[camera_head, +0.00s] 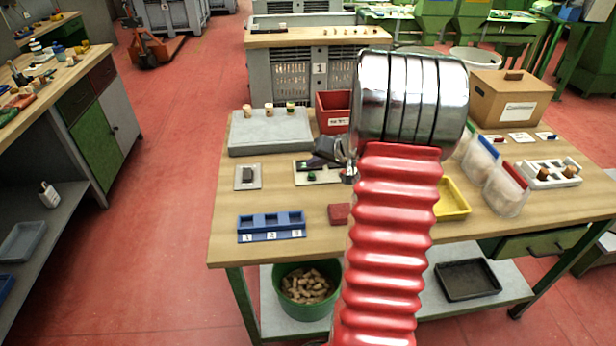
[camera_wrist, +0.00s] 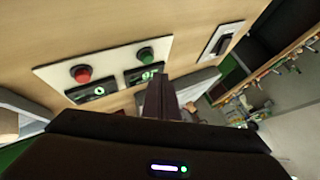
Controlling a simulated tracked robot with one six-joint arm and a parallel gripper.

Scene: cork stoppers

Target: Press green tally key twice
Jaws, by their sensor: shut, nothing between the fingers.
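The tally panel is a pale plate (camera_wrist: 112,66) with a green key (camera_wrist: 147,56) and a red key (camera_wrist: 81,74), each with a small dark display beside it. The red key's display reads 0; the green key's display is partly lit green and hard to read. In the head view the green key (camera_head: 311,177) shows on the plate, and the red key is hidden behind my arm. My gripper (camera_wrist: 160,78) is shut and empty, its tips close to the green key's display. I cannot tell whether it touches anything. My gripper (camera_head: 320,162) hangs over the panel in the head view.
A plate with a black switch (camera_head: 248,175) lies left of the panel. A grey block (camera_head: 270,138) with several corks stands behind, near a red bin (camera_head: 332,104). A blue numbered tray (camera_head: 270,236) and a small red block (camera_head: 339,214) are in front. Bare wood lies between.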

